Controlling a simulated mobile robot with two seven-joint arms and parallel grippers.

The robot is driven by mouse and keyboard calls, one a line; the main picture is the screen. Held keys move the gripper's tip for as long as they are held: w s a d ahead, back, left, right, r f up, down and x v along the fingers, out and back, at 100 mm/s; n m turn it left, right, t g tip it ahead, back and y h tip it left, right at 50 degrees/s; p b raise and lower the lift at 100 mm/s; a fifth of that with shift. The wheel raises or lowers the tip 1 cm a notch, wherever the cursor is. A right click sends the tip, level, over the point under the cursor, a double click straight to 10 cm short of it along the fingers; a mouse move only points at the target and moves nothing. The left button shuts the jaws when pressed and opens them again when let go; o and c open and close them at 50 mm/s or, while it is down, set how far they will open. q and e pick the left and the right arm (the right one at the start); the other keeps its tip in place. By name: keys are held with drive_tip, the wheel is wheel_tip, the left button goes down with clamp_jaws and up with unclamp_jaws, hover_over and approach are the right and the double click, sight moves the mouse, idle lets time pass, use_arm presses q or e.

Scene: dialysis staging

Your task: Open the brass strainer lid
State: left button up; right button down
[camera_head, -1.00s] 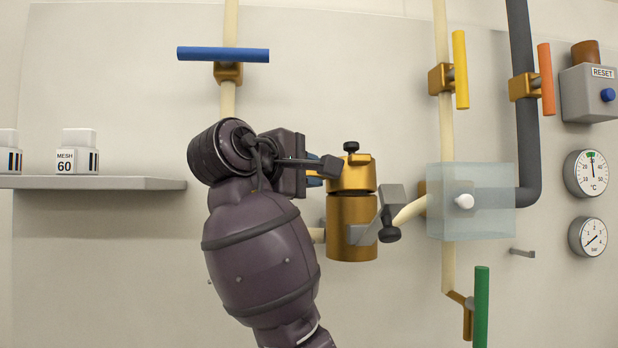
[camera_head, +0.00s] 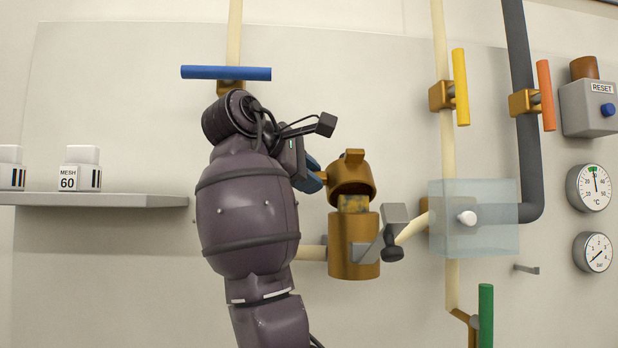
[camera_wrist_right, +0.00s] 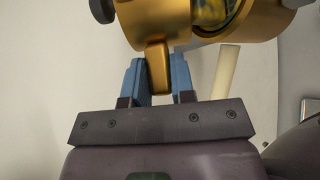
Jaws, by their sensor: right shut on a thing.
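The brass strainer (camera_head: 352,245) stands on the wall panel. Its brass lid (camera_head: 348,182) is tilted up, and a yellowish mesh-like insert (camera_head: 353,204) shows in the gap below. My right gripper (camera_head: 314,178) is at the lid's left side, its blue fingertips partly hidden by my wrist. In the right wrist view, the lid (camera_wrist_right: 150,18) fills the top, and its brass tab (camera_wrist_right: 157,68) lies between the blue fingers (camera_wrist_right: 158,80), which are shut on it. My left gripper is not in view.
A clear box (camera_head: 490,240) covers a white knob further right. The blue valve handle (camera_head: 226,73) is above my right arm. A shelf (camera_head: 100,199) is at left.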

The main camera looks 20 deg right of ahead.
drive_tip(key=c, duration=1)
unclamp_jaws()
drive_tip(key=shift+o, duration=0.2)
drive_tip(key=b+v, duration=0.1)
drive_tip(key=v, duration=1)
drive_tip(key=shift+b, duration=0.35)
drive_tip(key=shift+d, duration=0.1)
